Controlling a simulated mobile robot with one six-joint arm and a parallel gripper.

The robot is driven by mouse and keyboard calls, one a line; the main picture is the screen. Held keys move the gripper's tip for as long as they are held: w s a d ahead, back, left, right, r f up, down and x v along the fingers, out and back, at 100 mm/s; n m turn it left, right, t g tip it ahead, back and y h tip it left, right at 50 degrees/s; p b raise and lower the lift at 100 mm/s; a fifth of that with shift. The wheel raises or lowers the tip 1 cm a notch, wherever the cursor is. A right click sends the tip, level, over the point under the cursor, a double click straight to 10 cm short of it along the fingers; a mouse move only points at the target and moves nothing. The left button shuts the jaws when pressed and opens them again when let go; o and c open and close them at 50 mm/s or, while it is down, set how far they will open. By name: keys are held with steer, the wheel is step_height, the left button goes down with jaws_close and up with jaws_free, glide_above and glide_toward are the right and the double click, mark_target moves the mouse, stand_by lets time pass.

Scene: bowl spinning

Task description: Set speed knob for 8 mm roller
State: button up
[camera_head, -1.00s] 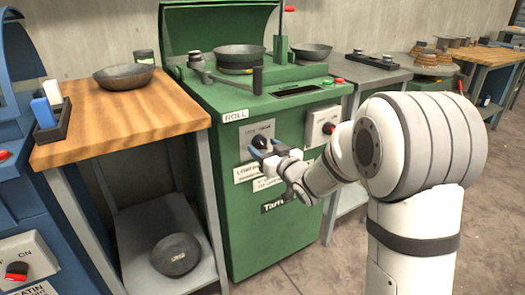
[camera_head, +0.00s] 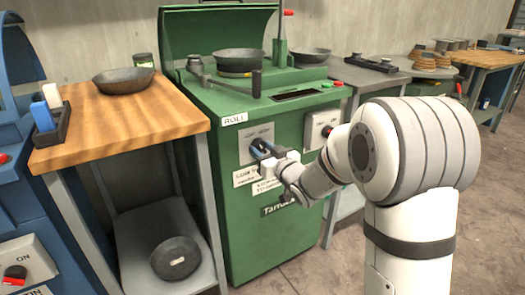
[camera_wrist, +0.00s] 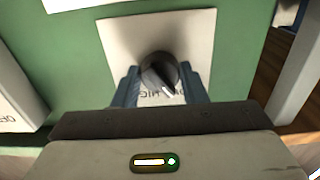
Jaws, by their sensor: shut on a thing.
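The dark round speed knob (camera_wrist: 157,72) sits on a pale plate (camera_wrist: 112,40) on the front of the green roll machine (camera_head: 275,225). In the wrist view its white pointer line slants to the lower right. Upside-down lettering below it looks like "HIGH", partly hidden by my gripper. My gripper (camera_wrist: 159,84) has one blue-grey finger on each side of the knob and is shut on it. In the head view my gripper (camera_head: 261,150) is at the plate (camera_head: 252,136) and hides most of the knob. No roller can be made out clearly.
White labels (camera_head: 247,175) are just below. A wooden bench (camera_head: 120,125) with a dark bowl (camera_head: 123,80) stands left. Another bowl (camera_head: 175,258) lies on its lower shelf.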

steer(key=m+p, duration=0.2)
steer(key=m, duration=0.1)
steer(key=shift+a+r, duration=0.1)
steer(key=shift+r, duration=0.05)
steer(key=m+p, duration=0.1)
steer(key=m, duration=0.2)
steer(key=shift+s+m+p, duration=0.1)
steer(key=shift+m+p, duration=0.2)
steer(key=shift+p, duration=0.05)
steer(key=m+p, duration=0.1)
steer(key=m, duration=0.2)
steer(key=shift+m+p, duration=0.3)
steer(key=shift+p, duration=0.05)
steer(key=shift+m+p, duration=0.7)
steer(key=shift+m, duration=1.2)
steer(key=o, duration=1)
steer(key=shift+c, duration=0.2)
